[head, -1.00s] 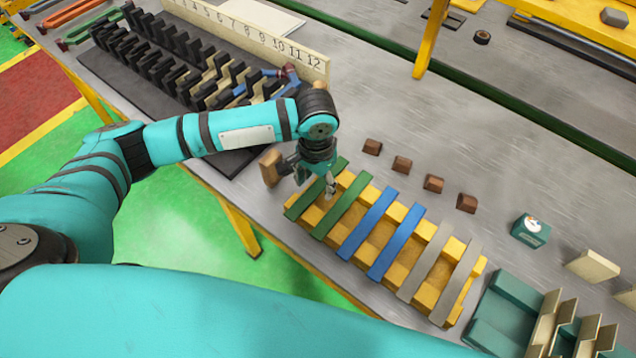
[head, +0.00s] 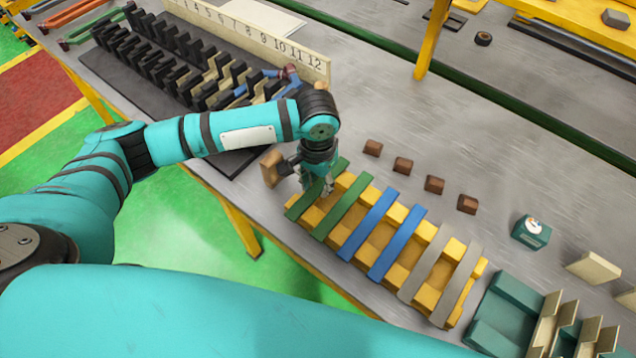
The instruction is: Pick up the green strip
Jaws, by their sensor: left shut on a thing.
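Two green strips lie side by side across the left end of a yellow slotted rack (head: 410,255). The left green strip (head: 298,208) is partly hidden by my left gripper (head: 316,190). My left gripper points down and is shut on this strip near its middle, with the strip still at rack level. The right green strip (head: 342,212) lies just beside the fingers. My right gripper is not in view.
Two blue strips (head: 367,223) and two grey strips (head: 459,287) lie further right on the rack. Small brown blocks (head: 403,165) stand behind it. A wooden-handled tool (head: 271,168) is left of the gripper. A dark slotted stand (head: 160,60) is at the back left.

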